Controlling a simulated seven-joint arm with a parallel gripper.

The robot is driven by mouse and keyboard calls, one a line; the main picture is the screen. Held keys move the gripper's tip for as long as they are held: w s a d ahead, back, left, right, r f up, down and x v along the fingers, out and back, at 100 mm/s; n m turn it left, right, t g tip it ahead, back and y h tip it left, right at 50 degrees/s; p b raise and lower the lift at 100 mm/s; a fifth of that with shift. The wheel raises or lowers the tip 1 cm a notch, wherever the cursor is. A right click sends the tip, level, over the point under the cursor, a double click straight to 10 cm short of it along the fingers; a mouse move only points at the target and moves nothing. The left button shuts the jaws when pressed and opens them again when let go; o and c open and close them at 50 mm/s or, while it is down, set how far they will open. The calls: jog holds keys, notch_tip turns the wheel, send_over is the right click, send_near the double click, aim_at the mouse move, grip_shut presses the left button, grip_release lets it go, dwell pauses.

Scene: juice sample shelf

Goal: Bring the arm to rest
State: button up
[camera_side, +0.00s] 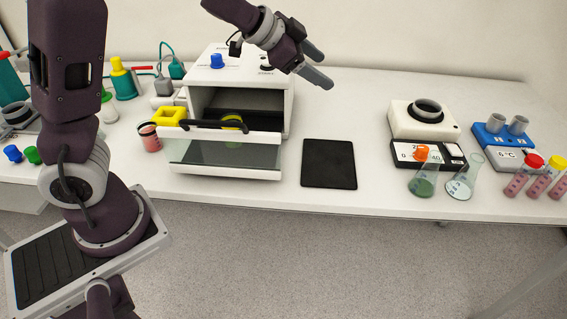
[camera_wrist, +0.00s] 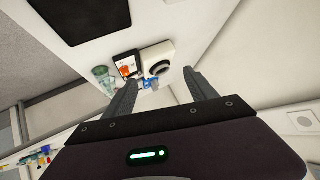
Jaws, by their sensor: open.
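My gripper (camera_side: 318,66) is raised in the air above the right side of the white box-shaped device (camera_side: 291,92), at the back of the table. Its two fingers are apart with nothing between them. In the wrist view the fingers of my gripper (camera_wrist: 160,92) are also spread and empty. The device's front door is lowered and its chamber is open. A yellow-green item (camera_side: 232,121) shows inside the chamber, partly behind the door's black handle.
A black mat (camera_side: 329,164) lies right of the device. Farther right are a white instrument (camera_side: 424,120), flasks (camera_side: 423,184), a blue block (camera_side: 503,137) and red- and yellow-capped tubes (camera_side: 541,177). Bottles (camera_side: 124,82) and a pink cup (camera_side: 150,138) stand left. The table's back middle is clear.

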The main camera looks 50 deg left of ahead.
jog(key=s+a+r+n+t+y, duration=0.2)
jog(key=s+a+r+n+y, duration=0.4)
jog(key=r, duration=0.3)
jog(key=s+d+f+g+h, duration=0.1)
jog(key=s+d+f+g, duration=0.1)
jog(key=s, duration=0.6)
jog(key=s+d+f+n+g+h, duration=0.1)
jog(key=s+d+f+g, duration=0.1)
jog(key=s+d, duration=0.3)
jog(key=s+d+f+g+h, duration=0.1)
jog(key=s+d+f+g, duration=0.1)
jog(key=s, duration=1.1)
jog(key=shift+s+d+n, duration=0.15)
jog(key=shift+d+n, duration=0.15)
jog(key=shift+d, duration=0.45)
